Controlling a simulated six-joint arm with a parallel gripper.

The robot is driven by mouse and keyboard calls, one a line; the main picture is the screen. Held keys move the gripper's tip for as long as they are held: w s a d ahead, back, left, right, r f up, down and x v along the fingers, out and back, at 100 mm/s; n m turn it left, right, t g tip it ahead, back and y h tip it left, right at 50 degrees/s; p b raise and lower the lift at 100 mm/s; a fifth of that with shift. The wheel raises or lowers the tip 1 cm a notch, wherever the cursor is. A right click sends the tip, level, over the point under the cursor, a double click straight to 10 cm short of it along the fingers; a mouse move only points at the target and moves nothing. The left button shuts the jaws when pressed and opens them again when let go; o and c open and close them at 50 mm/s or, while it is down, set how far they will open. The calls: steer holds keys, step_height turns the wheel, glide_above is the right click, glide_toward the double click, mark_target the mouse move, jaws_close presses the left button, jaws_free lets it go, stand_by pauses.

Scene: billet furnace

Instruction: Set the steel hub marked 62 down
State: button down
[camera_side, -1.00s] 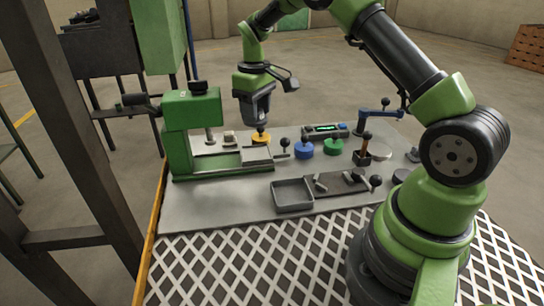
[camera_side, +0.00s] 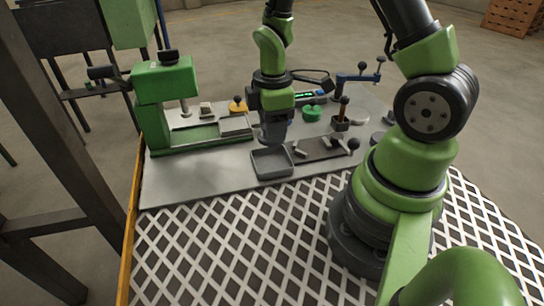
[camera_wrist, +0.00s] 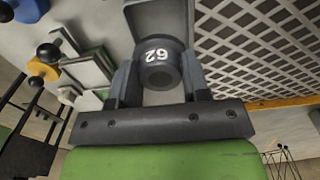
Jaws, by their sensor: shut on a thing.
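The steel hub marked 62 (camera_wrist: 160,62) is a dark grey cylinder with a central bore and white numerals. In the wrist view my gripper (camera_wrist: 161,76) is shut on it, with a finger on each side. In the side view my gripper (camera_side: 273,136) points down just above the back of a shallow grey tray (camera_side: 273,176). The hub cannot be told apart from the dark fingers there. Part of the tray also shows behind the hub in the wrist view (camera_wrist: 136,16). A gap between hub and tray cannot be judged.
A green press (camera_side: 163,95) stands at left. A yellow knobbed piece (camera_side: 238,107) and a green one (camera_side: 312,112) stand behind. A dark fixture with levers (camera_side: 325,148) lies right of the tray. The grey plate (camera_side: 195,180) is clear left of the tray.

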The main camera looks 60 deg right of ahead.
mark_target(272, 164)
step_height(272, 164, down, 7)
steer(key=shift+f, duration=0.15)
stand_by(0.4)
steer(key=shift+f, duration=0.15)
steer(key=c, duration=0.9)
jaws_free()
steer(key=shift+o, duration=0.2)
